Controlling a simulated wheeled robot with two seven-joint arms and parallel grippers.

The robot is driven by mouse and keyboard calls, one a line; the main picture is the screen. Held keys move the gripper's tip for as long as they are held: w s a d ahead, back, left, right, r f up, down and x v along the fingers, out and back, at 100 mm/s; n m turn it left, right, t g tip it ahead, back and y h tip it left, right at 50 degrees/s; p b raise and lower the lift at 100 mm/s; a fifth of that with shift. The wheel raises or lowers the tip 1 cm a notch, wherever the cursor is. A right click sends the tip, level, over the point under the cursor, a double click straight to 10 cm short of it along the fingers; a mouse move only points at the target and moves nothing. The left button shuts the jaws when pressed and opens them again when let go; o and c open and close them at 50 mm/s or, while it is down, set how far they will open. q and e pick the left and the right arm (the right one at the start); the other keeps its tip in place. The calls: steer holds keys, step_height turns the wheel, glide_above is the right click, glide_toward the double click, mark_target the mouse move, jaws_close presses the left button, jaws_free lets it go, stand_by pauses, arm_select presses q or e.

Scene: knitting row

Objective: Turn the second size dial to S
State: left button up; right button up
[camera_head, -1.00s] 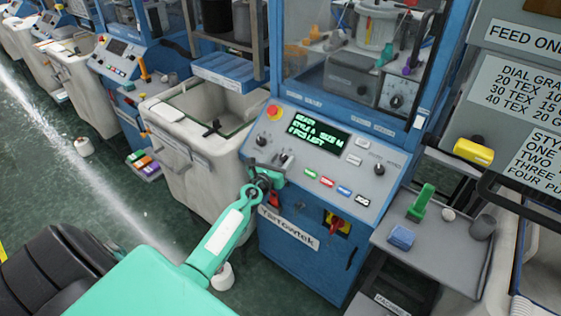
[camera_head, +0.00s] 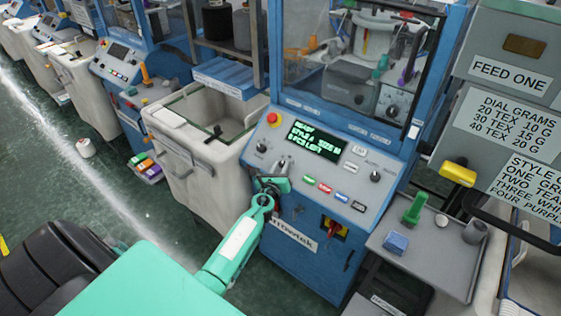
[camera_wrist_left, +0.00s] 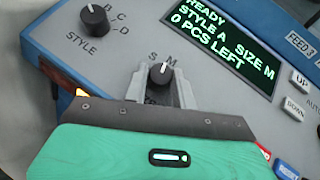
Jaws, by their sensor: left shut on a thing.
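The size dial is a black knob with a white pointer mark on the sloped grey panel of the nearest blue machine (camera_head: 296,222). In the left wrist view the size dial (camera_wrist_left: 159,92) stands between grey fingers, its mark toward M, with S to the left. My left gripper (camera_head: 280,170) is shut on this dial, and its green body hides the lower panel. The green-lit display (camera_wrist_left: 226,45) reads READY, STYLE A, SIZE M, 0 PCS LEFT; it also shows in the head view (camera_head: 314,141). My right gripper is out of view.
The style dial (camera_wrist_left: 94,18) is left of the gripper. A red button (camera_head: 273,119) sits at the panel's upper left. Coloured push buttons (camera_head: 325,189) lie right of the gripper. A pale bin (camera_head: 190,165) stands left, and a grey side shelf (camera_head: 440,262) holds small objects.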

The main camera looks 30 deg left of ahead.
arm_select(q)
steer(key=n+y+p, duration=0.1)
steer(key=n+g+y, duration=0.1)
steer(key=n, duration=0.1)
steer(key=n+g+y+p, duration=0.1)
steer(key=shift+w+d+r+p, duration=0.1)
steer(key=shift+d+r+p, duration=0.15)
steer(key=shift+p, duration=0.1)
steer(key=shift+f+n+g+y+p, duration=0.1)
steer(key=shift+n+g+y+p, duration=0.6)
steer(key=shift+n+g, duration=0.8)
steer(key=shift+n, duration=0.4)
steer(key=o, duration=1)
